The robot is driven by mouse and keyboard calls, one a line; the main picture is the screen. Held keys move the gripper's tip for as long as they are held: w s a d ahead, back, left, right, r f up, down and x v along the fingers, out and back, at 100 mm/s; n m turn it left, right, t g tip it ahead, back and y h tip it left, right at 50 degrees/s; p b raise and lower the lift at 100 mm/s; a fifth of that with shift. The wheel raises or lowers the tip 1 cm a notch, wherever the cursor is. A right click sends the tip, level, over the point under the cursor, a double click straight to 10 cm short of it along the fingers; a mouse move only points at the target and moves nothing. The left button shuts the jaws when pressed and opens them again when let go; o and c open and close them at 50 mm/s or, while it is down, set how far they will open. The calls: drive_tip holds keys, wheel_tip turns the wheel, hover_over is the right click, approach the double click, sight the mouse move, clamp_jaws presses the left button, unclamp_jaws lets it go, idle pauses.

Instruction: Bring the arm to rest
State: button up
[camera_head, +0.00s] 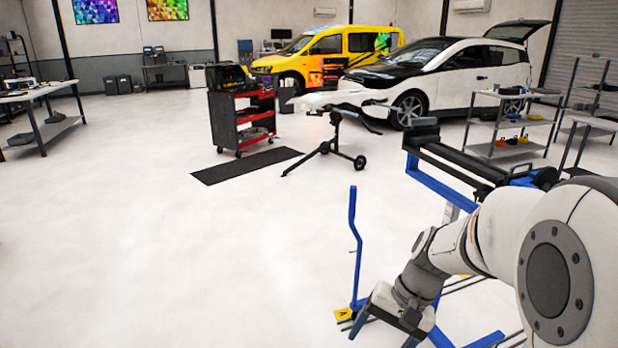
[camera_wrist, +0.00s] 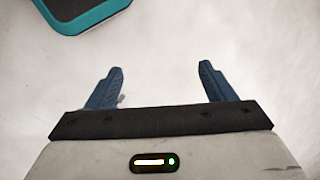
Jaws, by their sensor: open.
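My gripper (camera_wrist: 158,88) shows in the wrist view with its two blue fingers spread wide apart and only pale floor between them. It is open and empty. In the head view my gripper (camera_head: 385,328) hangs low at the bottom right, at the end of my white arm (camera_head: 500,228). It points down beside a blue metal frame (camera_head: 354,245).
A blue stand with a black roller (camera_head: 450,165) is close behind my arm. A red tool cart (camera_head: 242,112), a black mat (camera_head: 246,166) and a wheeled black stand (camera_head: 325,148) are farther back. A teal-edged object (camera_wrist: 84,14) shows top left in the wrist view. The left floor is clear.

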drive_tip(key=s+d+r+n+t+h+p, duration=0.1)
drive_tip(key=s+r+n+h+p, duration=0.1)
drive_tip(key=r, duration=0.4)
drive_tip(key=s+d+r+n+t+h+p, duration=0.1)
drive_tip(key=s+r+t+h+p, duration=0.1)
drive_tip(key=s+r+p, duration=0.2)
wheel_tip(320, 180, up, 3)
drive_tip(key=shift+s+r+n+t+p, duration=0.1)
drive_tip(key=shift+s+n+t+p, duration=0.25)
drive_tip(key=shift+s, duration=0.8)
